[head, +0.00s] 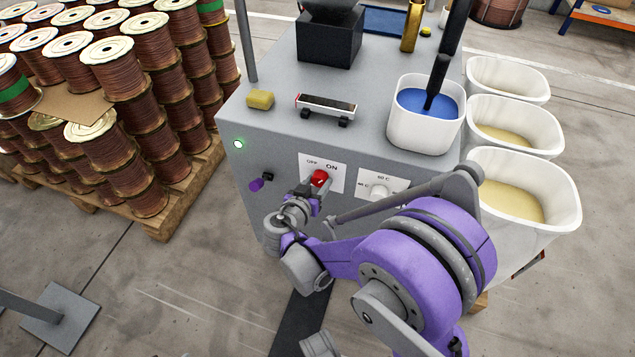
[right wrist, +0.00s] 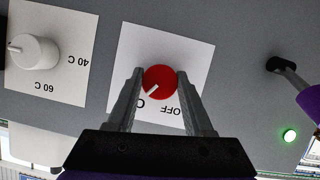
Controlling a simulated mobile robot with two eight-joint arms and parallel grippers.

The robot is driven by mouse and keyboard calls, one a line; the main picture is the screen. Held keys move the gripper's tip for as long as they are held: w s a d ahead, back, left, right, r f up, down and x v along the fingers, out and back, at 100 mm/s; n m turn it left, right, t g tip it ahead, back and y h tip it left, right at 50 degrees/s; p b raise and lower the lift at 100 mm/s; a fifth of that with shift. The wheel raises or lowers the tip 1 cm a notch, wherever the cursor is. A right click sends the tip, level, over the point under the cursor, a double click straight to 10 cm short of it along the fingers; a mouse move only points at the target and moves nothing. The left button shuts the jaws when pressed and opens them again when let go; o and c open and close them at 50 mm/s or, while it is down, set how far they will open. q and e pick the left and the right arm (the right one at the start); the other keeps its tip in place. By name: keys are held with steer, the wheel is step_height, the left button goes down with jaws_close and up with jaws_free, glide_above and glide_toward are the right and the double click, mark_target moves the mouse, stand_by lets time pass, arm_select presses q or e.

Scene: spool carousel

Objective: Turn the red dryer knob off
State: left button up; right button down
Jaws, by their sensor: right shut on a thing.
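The red dryer knob (head: 320,177) sits on a white plate (head: 337,181) on the front of the grey dryer. It also shows in the right wrist view (right wrist: 159,81), where the picture is upside down. Its white pointer line slants toward the partly hidden ON label, away from OFF (right wrist: 171,109). My right gripper (head: 316,188) is at the knob, its two fingers on either side of it and shut on it. In the right wrist view the fingers (right wrist: 159,88) flank the knob. My left gripper is not in view.
A white temperature knob (head: 379,192) is right of the red knob. A black fitting with a purple end (head: 258,184) and a lit green lamp (head: 238,143) are left. A yellow sponge (head: 260,99) and a white tub of blue material (head: 399,127) stand on top.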

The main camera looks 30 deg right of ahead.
steer(key=shift+n, duration=0.3)
steer(key=shift+n+g+h, duration=0.6)
steer(key=shift+n+h, duration=0.1)
steer(key=shift+n, duration=0.2)
steer(key=shift+a+f+n+g+h+b, duration=0.1)
steer(key=shift+n+g+h+b, duration=0.2)
steer(key=shift+n+h+b, duration=0.5)
steer(key=n+g+h+b, duration=0.1)
steer(key=n, duration=0.2)
steer(key=shift+w+n, duration=0.1)
steer(key=shift+n, duration=0.2)
steer(key=shift+n+h+b, duration=0.6)
steer(key=shift+n+h, duration=0.1)
steer(key=shift+n, duration=0.6)
steer(key=shift+c, duration=1.5)
jaws_free()
